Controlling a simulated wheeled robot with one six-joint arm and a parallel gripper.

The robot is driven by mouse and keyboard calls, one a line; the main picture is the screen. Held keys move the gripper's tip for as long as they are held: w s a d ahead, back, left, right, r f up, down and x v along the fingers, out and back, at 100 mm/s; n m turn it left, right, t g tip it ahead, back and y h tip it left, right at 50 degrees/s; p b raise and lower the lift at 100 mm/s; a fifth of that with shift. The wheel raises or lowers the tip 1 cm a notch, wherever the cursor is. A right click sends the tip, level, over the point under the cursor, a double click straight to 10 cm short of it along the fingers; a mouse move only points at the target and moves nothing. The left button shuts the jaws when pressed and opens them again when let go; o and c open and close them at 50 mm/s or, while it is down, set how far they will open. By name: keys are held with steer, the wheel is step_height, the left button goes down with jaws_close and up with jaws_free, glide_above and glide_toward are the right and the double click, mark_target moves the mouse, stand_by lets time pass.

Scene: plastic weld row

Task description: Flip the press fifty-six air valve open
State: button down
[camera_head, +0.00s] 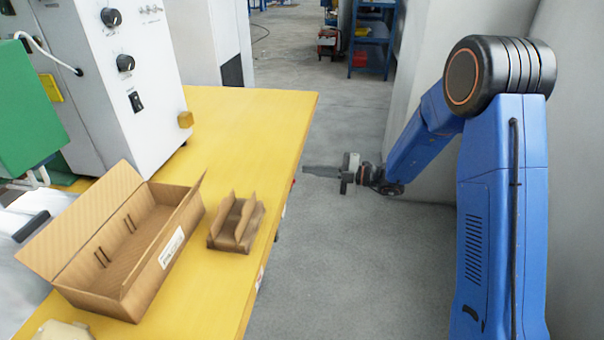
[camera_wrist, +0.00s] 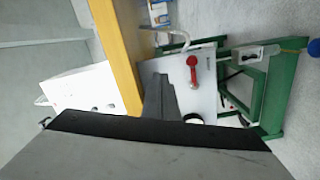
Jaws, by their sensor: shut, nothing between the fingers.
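A red lever valve (camera_wrist: 192,70) is on a pale panel (camera_wrist: 206,100) in the wrist view, right of the yellow table edge. I cannot read any label there, so I cannot tell which press it belongs to. The valve does not show in the head view. My gripper (camera_head: 308,169) is shut and empty, just right of the table's right edge in the head view. In the wrist view my gripper's dark fingers (camera_wrist: 158,82) point toward the panel, left of the red lever. I cannot tell how far apart they are in depth.
The yellow table (camera_head: 285,130) holds an open cardboard box (camera_head: 185,235), a brown holder (camera_head: 240,238) and a white machine (camera_head: 150,95). A green frame (camera_wrist: 275,95) stands right of the panel in the wrist view. Grey floor (camera_head: 345,250) is clear right of the table.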

steer(key=d, duration=0.7)
steer(key=shift+s+r, duration=0.25)
steer(key=shift+s, duration=0.1)
steer(key=shift+d, duration=0.1)
steer(key=s+d+r+n+g+h, duration=0.1)
steer(key=s+d+r+n+h, duration=0.15)
steer(key=s+n, duration=0.5)
steer(key=s+d+r+n+g+h, duration=0.1)
steer(key=s+r+n+g+h, duration=0.15)
steer(key=s+n, duration=0.45)
steer(key=s+d+r+n+h, duration=0.2)
steer(key=s+r+n, duration=0.1)
steer(key=s+n, duration=0.4)
steer(key=s+d+r+n+t+h, duration=0.1)
steer(key=s+d+n+t+h, duration=0.5)
steer(key=s+d+n, duration=1.1)
steer(key=shift+s+d+r+n+h, duration=0.35)
steer(key=shift+d+n+h, duration=1.2)
steer(key=shift+h, duration=0.75)
steer(key=shift+d, duration=0.1)
